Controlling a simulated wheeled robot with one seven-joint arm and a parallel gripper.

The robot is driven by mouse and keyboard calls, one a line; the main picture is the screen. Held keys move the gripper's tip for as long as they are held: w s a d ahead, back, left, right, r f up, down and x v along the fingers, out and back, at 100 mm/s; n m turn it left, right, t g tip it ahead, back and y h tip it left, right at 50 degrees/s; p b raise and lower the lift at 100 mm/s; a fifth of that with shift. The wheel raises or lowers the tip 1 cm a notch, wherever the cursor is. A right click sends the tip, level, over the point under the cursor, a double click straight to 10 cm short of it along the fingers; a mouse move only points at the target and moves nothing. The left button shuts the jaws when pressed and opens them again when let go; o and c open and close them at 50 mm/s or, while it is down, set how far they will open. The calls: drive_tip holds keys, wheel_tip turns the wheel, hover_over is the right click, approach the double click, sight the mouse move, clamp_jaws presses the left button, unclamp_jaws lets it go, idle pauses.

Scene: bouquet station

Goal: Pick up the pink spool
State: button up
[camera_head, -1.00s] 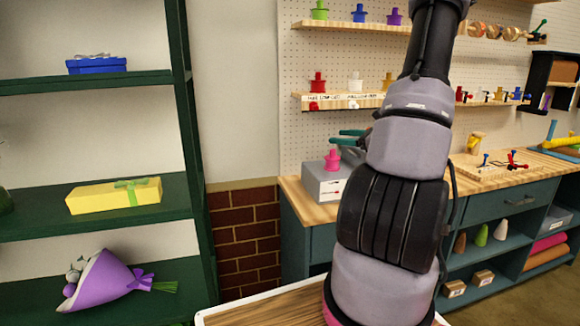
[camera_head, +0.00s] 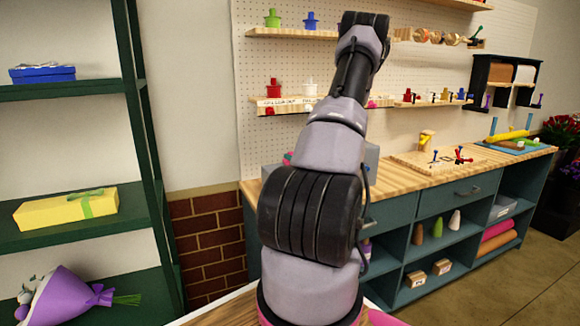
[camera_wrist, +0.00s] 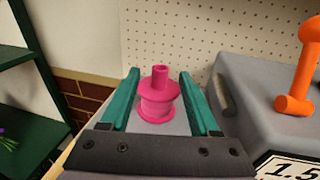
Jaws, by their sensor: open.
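The pink spool (camera_wrist: 160,102) stands upright in the wrist view, with a wide flange and a narrow stem on top. It rests on a grey surface. My gripper (camera_wrist: 158,74) is open, with one green finger on each side of the spool. A gap shows between the spool and each finger, and the jaws are not closed on it. In the head view my arm hides most of the gripper, and only a small pink bit of the spool (camera_head: 288,157) shows at the arm's left edge.
A grey block (camera_wrist: 262,105) marked 1.5 with an orange handle (camera_wrist: 302,70) stands close on the right. A pegboard (camera_wrist: 175,30) is behind, and a green shelf (camera_wrist: 25,110) is at left. The wooden counter (camera_head: 400,170) extends right.

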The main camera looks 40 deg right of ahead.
drive_tip(key=w, duration=0.3)
drive_tip(key=shift+w+d+f, duration=0.1)
drive_tip(key=shift+w+f, duration=0.15)
clamp_jaws()
drive_tip(key=shift+r, duration=0.1)
